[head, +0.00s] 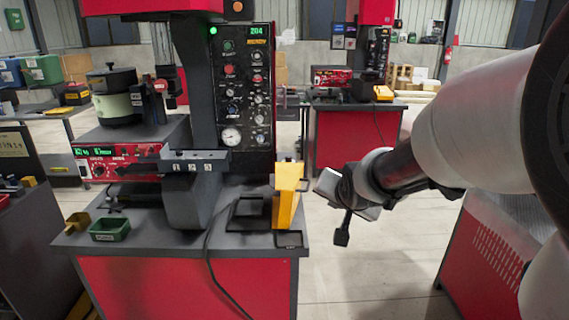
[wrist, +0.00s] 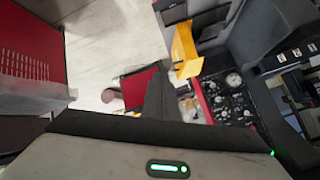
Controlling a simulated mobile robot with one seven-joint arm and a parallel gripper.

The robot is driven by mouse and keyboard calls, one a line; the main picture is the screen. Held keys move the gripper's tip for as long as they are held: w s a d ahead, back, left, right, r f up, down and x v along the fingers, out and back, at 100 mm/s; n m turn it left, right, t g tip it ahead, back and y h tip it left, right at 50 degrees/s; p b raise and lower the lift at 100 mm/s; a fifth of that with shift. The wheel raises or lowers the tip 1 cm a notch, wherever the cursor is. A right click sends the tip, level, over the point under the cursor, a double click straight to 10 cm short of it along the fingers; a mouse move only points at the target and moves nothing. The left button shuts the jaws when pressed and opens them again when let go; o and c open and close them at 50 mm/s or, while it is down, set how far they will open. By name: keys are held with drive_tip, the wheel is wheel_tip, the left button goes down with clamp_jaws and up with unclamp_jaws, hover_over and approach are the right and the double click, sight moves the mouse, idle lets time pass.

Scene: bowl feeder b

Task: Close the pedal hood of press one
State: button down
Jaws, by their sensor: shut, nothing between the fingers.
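The near press (head: 190,205) stands on a red bench with a dark top. A yellow hood (head: 286,196) stands upright at the right end of that bench top, beside a low black frame (head: 246,212). The hood's upright pose looks raised, but its hinge is hard to make out. The hood also shows in the wrist view (wrist: 184,45), at top centre. My gripper (head: 342,236) is to the right of the hood, apart from it, over the aisle and pointing down. It is shut and empty. Its dark fingers (wrist: 160,95) show in the wrist view.
A green bin (head: 110,229) sits at the left of the bench top. A black cable (head: 222,275) hangs over its front edge. A second red press (head: 355,135) with a yellow part stands behind. A red cabinet (head: 480,255) is at right. The aisle floor is clear.

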drive_tip(key=w+d+f+m+t+b, duration=0.35)
drive_tip(key=w+f+m+t, duration=0.45)
drive_tip(key=w+f+m, duration=0.85)
drive_tip(key=w+a+n, duration=0.1)
drive_tip(key=w+a, duration=0.3)
drive_tip(key=w, duration=0.8)
drive_tip(key=shift+a+b, duration=0.25)
drive_tip(key=shift+b, duration=0.2)
drive_tip(key=shift+w, duration=0.1)
